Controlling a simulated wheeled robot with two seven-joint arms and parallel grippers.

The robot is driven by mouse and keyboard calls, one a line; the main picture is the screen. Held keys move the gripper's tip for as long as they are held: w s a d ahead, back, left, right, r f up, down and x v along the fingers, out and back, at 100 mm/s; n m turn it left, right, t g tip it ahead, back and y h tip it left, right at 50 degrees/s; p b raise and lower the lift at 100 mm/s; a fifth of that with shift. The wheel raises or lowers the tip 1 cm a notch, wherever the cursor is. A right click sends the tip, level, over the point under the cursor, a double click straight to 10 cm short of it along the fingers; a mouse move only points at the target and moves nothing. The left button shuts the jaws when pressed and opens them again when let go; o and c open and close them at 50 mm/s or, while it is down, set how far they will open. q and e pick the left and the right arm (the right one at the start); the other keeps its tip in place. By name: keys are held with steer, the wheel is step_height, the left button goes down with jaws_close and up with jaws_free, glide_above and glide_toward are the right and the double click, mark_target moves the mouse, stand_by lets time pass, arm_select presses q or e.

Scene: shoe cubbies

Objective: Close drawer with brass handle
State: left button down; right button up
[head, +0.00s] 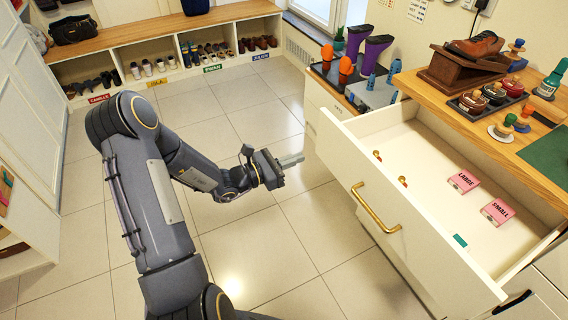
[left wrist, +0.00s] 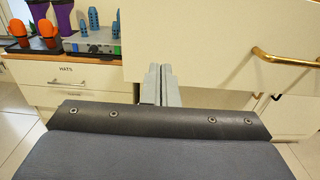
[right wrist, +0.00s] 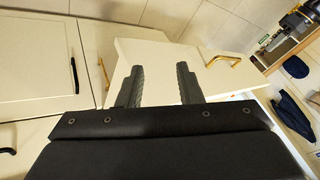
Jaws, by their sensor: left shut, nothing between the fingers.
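The drawer with the brass handle (head: 376,208) is pulled well out of the white cabinet (head: 408,148). Inside it lie two pink boxes (head: 463,181), two small brass pieces and a small green item. My left gripper (head: 292,160) is shut and empty, left of the drawer front and apart from it in the head view. In the left wrist view its fingers (left wrist: 160,84) are in front of the white drawer front, with the brass handle (left wrist: 285,57) to the right. My right gripper (right wrist: 160,84) is open and empty; a white front with a brass handle (right wrist: 222,60) shows beyond it.
Shoe-care jars and a brown shoe on a stand (head: 474,60) are on the wooden top above the drawer. Purple boots (head: 376,48) and orange items stand on the lower counter. A shoe bench (head: 170,38) lines the back. The tiled floor between is clear.

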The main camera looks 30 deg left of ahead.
mark_target(328, 146)
arm_select(q)
steer(key=x, duration=0.8)
arm_select(e)
steer(key=shift+f, duration=0.25)
